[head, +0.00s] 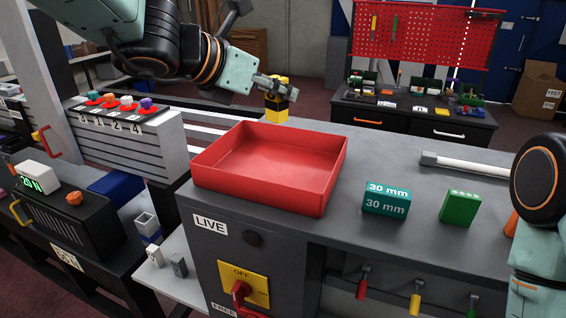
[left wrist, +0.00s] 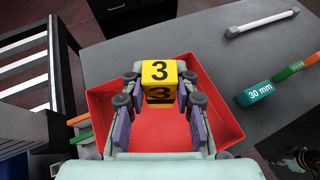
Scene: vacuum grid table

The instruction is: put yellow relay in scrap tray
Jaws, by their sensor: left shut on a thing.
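The yellow relay (head: 277,100) is a small yellow block with a black band. In the left wrist view it carries a black 3 (left wrist: 160,72). My left gripper (head: 274,88) is shut on it and holds it near the back edge of the red tray. The gripper also shows in the left wrist view (left wrist: 160,98), with a finger on each side of the relay. The red tray (head: 325,188) stands empty on the grey table. Its rim also shows in the left wrist view (left wrist: 222,110). Part of my right arm is at the right edge, its gripper out of frame.
A teal 30 mm block (head: 386,199) and a green block (head: 460,207) stand right of the tray. A white rod (head: 470,165) lies behind them. A grey rack with numbered slots (head: 125,135) is at the left.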

